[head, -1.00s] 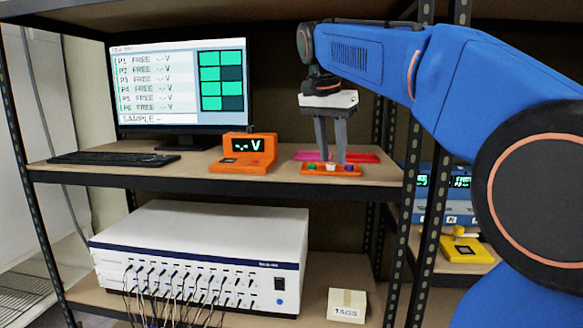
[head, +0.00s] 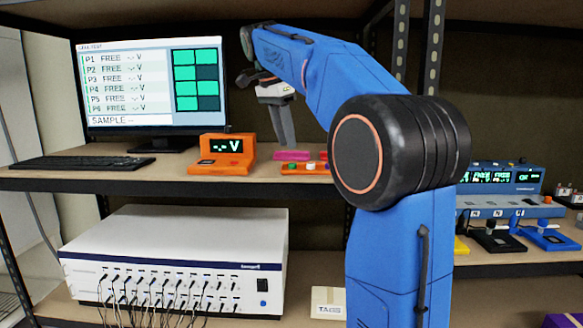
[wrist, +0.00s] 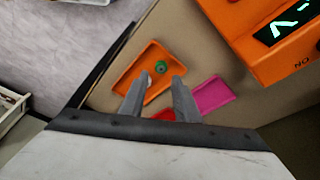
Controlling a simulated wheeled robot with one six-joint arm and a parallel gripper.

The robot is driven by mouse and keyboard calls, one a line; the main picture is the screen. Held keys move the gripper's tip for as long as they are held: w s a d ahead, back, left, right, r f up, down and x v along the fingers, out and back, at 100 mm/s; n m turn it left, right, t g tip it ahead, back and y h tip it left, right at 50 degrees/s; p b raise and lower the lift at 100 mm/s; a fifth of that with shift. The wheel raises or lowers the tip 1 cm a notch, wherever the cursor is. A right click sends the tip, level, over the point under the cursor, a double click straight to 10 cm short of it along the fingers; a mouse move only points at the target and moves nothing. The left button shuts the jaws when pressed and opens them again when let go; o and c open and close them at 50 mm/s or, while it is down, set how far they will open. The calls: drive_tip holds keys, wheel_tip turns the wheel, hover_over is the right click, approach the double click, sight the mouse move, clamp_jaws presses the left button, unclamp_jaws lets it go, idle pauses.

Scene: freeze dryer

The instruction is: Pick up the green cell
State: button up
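The green cell (head: 292,166) stands in the left part of a small orange tray (head: 305,172) on the upper shelf. In the wrist view the green cell (wrist: 161,67) shows just beyond my fingertips, in the orange tray (wrist: 152,52). A whitish cell (wrist: 150,80) is partly hidden by the left finger. My gripper (wrist: 160,86) is open and empty, with its fingers apart and clear of the green cell. In the head view my gripper (head: 284,143) hangs above and left of the tray.
A pink tray (wrist: 212,94) and a partly hidden red tray (wrist: 164,115) lie beside the orange one. The shelf edge is close to the orange tray.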

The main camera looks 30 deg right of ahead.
sight(292, 163)
drive_tip(key=shift+x, duration=3.2)
drive_tip(key=shift+w, duration=0.1)
clamp_jaws()
